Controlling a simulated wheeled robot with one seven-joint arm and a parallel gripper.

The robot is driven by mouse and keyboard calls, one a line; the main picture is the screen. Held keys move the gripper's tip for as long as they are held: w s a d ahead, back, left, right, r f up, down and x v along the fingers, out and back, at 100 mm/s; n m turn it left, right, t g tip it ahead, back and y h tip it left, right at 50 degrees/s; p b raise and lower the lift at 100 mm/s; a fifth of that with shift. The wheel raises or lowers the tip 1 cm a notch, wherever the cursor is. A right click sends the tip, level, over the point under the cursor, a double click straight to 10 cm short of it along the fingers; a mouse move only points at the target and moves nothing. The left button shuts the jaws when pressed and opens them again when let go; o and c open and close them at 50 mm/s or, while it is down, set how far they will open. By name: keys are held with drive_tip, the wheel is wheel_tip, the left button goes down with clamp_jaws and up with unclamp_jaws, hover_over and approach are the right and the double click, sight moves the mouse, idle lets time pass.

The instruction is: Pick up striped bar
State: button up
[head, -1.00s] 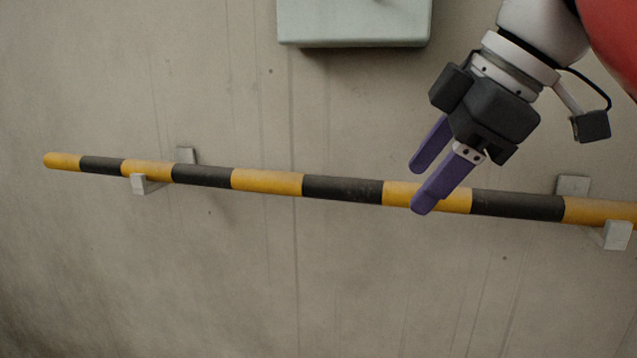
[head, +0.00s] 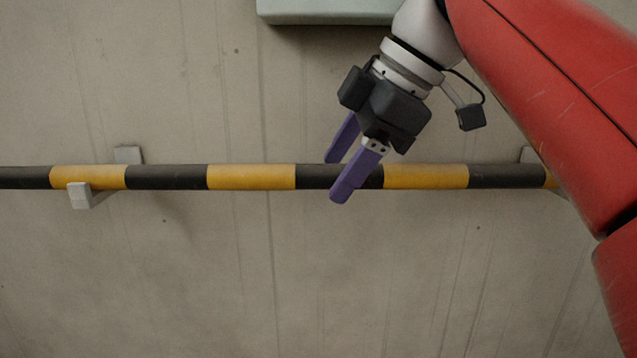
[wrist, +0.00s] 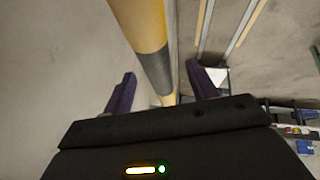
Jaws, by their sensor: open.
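The striped bar (head: 251,177), yellow and black, runs level across the wall in the head view and rests on grey brackets. My gripper (head: 337,180) hangs at a black band right of the middle, its purple fingers apart and pointing down-left. The nearer finger crosses in front of the bar. The farther fingertip ends at the bar's top edge, and I cannot tell whether it goes behind. In the wrist view, the bar (wrist: 140,25) passes between the two open fingers of my gripper (wrist: 163,85), with no visible contact. The bar's left end is outside the head view.
A bracket (head: 80,195) holds the bar at left; another at right is partly hidden by my red arm. A pale grey box (head: 325,10) is on the wall above. The wall below the bar is clear. Blurred items (wrist: 295,130) show at the wrist view's right.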

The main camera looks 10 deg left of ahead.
drive_tip(key=shift+w+d, duration=0.1)
drive_tip(key=shift+d, duration=0.05)
clamp_jaws()
drive_tip(key=shift+r, duration=0.1)
drive_tip(key=shift+r, duration=0.15)
